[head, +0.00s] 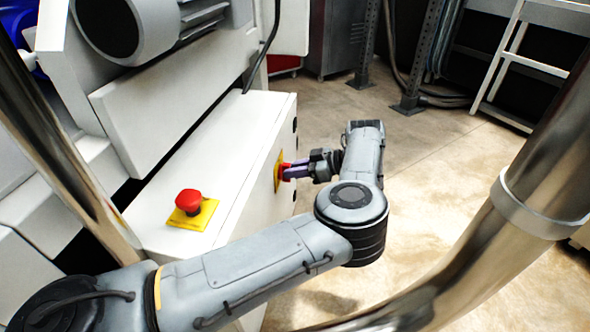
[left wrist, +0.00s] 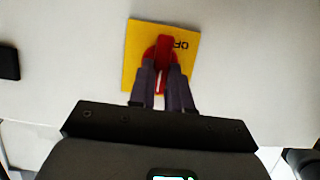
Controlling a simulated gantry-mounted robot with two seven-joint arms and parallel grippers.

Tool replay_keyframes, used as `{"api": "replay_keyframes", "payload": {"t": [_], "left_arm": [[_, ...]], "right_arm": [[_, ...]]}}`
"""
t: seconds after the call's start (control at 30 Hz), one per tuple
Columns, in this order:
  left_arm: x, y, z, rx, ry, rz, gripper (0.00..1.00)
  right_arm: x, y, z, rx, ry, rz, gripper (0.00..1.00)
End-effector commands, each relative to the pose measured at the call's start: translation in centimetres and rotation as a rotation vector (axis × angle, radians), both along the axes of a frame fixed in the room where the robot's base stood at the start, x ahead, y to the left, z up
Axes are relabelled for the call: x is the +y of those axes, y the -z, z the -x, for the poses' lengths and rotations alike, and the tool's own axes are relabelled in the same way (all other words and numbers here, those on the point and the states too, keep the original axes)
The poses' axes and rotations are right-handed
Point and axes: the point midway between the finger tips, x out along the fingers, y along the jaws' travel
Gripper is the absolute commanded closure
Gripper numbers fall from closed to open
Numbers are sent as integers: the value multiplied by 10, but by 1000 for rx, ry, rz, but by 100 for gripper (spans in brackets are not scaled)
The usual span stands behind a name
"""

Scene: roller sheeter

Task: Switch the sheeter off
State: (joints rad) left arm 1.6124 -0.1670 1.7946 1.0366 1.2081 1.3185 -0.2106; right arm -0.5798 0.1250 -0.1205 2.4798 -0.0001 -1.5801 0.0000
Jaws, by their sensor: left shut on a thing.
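The sheeter (head: 215,170) is a white machine at the left of the head view. On its side face is a red rotary switch (head: 284,172) on a yellow plate (head: 279,170). My left gripper (head: 288,172) reaches it from the right, its fingers shut on the red handle. In the left wrist view, the fingers (left wrist: 162,85) are on both sides of the red handle (left wrist: 163,48). Part of the lettering on the yellow plate (left wrist: 135,50) shows; the rest is covered by the switch. My right gripper is not in view.
A red mushroom button (head: 188,201) on a yellow base sits on the sheeter's top face. A black cable (head: 265,50) hangs behind. Metal shelving posts (head: 420,50) and a white ladder (head: 505,55) stand at the back right. The floor (head: 440,155) right of the gripper is open.

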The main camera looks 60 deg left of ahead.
Motion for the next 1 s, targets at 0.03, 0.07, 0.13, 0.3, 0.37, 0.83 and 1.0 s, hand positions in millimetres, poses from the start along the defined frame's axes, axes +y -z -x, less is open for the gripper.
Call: {"api": "replay_keyframes", "payload": {"t": [0.03, 0.07, 0.13, 0.3, 0.37, 0.83, 1.0], "left_arm": [[0, 0, 0, 0, 0, -1, 100], [0, 0, 0, 0, 0, -1, 100], [0, -1, 0, -3, 0, -5, 100], [-1, -3, 1, -26, 0, -33, 100], [-1, -4, 1, -42, 1, -51, 100], [-6, -3, 5, -299, 4, -327, 100], [-7, -2, 6, -409, 4, -445, 100]], "right_arm": [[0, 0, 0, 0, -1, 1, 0], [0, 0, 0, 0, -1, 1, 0], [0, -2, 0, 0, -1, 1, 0], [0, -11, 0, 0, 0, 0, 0], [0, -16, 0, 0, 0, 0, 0], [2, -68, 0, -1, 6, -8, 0], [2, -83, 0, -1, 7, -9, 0]]}}
